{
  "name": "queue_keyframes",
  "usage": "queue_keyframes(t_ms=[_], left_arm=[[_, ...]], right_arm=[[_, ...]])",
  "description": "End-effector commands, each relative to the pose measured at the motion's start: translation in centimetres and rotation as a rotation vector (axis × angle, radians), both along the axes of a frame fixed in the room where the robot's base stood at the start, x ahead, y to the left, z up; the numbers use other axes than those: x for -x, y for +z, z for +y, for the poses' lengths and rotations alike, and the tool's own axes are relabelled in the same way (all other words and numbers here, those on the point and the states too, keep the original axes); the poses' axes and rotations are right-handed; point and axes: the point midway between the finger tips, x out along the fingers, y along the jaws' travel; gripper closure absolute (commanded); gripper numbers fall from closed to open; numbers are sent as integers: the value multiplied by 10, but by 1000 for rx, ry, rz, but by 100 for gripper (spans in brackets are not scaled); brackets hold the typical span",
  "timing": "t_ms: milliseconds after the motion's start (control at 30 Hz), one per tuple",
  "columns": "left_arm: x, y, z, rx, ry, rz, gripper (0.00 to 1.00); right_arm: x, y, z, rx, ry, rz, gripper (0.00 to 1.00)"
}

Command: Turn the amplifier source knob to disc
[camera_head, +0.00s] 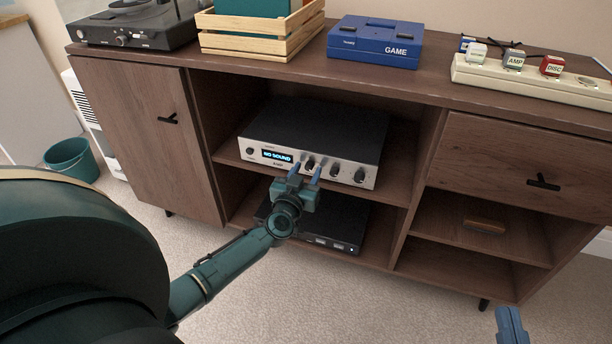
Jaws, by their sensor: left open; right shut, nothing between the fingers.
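The amplifier (318,135) sits on the cabinet's middle shelf, with a black top and silver front. Its display (277,156) reads "NO SOUND". Several knobs line its front; one knob (310,162) shows just above my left gripper's fingertips, and more stand to its right. Which one is the source knob, and its markings, are too small to tell. My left gripper (306,170) is open, its two blue fingers pointing at the front panel around that knob's position; contact cannot be told. My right gripper (510,322) is shut and empty at the bottom right, in front of the cabinet.
The wooden cabinet (420,78) carries a turntable (140,25), a wooden crate (262,45), a blue GAME box (375,45) and a power strip (530,82) with labelled plugs. A black device (338,225) lies on the shelf below the amplifier. A green bucket (72,160) stands left.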

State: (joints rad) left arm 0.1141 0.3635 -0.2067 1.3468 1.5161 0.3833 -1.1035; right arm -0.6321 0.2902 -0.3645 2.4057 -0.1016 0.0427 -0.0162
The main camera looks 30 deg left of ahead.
Motion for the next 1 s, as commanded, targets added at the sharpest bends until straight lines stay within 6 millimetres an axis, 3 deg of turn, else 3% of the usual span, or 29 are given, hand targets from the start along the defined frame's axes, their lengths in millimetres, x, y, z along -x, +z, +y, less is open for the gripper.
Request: queue_keyframes(t_ms=[233, 733, 1000], left_arm=[[0, 0, 0, 0, 0, 0, 60], [0, 0, 0, 0, 0, 0, 100], [0, 0, 0, 22, 1, -4, 100]], right_arm=[[0, 2, 0, -2, 2, -3, 100], [-1, 1, 0, 1, 2, -3, 100], [-1, 1, 0, 4, 1, -2, 100]])
